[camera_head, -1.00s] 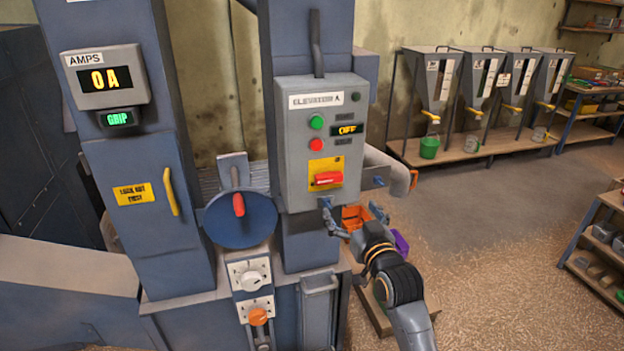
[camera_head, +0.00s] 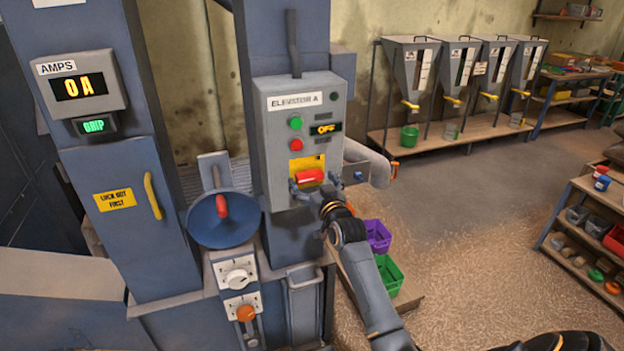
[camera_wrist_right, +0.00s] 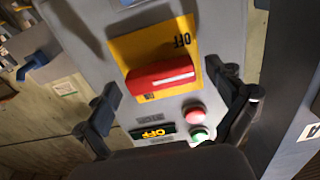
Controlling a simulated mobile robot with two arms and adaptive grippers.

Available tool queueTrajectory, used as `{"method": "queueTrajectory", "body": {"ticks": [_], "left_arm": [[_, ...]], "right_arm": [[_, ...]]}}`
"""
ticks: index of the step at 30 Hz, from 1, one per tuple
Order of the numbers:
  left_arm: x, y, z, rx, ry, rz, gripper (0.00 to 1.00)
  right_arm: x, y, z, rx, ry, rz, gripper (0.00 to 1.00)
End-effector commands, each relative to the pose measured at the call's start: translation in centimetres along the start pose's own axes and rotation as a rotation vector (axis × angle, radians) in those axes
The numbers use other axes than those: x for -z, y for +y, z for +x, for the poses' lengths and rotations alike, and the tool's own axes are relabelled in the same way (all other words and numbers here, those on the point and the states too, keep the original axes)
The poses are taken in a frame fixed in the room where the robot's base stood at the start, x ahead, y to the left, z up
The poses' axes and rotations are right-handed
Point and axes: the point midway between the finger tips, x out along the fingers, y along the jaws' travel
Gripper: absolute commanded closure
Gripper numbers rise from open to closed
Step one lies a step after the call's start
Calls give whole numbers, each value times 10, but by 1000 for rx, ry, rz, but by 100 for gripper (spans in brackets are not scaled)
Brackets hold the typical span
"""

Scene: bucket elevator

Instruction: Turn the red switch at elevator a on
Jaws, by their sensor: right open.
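The grey elevator A control box (camera_head: 272,150) has a red switch (camera_head: 309,176) on a yellow plate near its bottom. Its handle lies about level, and the display (camera_head: 325,129) above reads OFF. My right gripper (camera_head: 320,187) is at the box, open, its fingers to either side of the switch. In the right wrist view the red switch (camera_wrist_right: 160,76) sits between the spread fingers of the gripper (camera_wrist_right: 170,100), with gaps on both sides. The word OFF shows on the yellow plate beside it. My left gripper is not in view.
A green button (camera_head: 295,122) and a red button (camera_head: 296,145) sit above the switch. A blue round disc with a red handle (camera_head: 222,206) is left of the box. Purple (camera_head: 377,236) and green (camera_head: 388,274) bins stand below right. The floor to the right is open.

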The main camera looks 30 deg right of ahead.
Motion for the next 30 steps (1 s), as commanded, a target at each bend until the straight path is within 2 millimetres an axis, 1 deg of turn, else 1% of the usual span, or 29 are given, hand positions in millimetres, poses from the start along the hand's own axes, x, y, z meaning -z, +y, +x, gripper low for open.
{"method": "queueTrajectory", "body": {"ticks": [6,8,9,11,12,14,15,23,30], "left_arm": [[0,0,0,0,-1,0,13],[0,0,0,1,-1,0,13],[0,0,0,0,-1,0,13],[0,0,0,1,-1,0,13],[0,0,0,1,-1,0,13],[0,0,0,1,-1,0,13],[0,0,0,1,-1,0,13],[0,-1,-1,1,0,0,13],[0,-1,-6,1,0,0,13]], "right_arm": [[0,0,0,0,0,0,6],[0,0,0,0,0,0,16],[0,0,0,0,0,0,24],[0,0,0,0,0,0,36],[0,0,0,0,0,0,44],[0,0,0,0,0,0,57],[0,0,0,0,0,0,60],[0,0,0,0,0,22,60],[1,0,0,1,-1,133,60]]}}
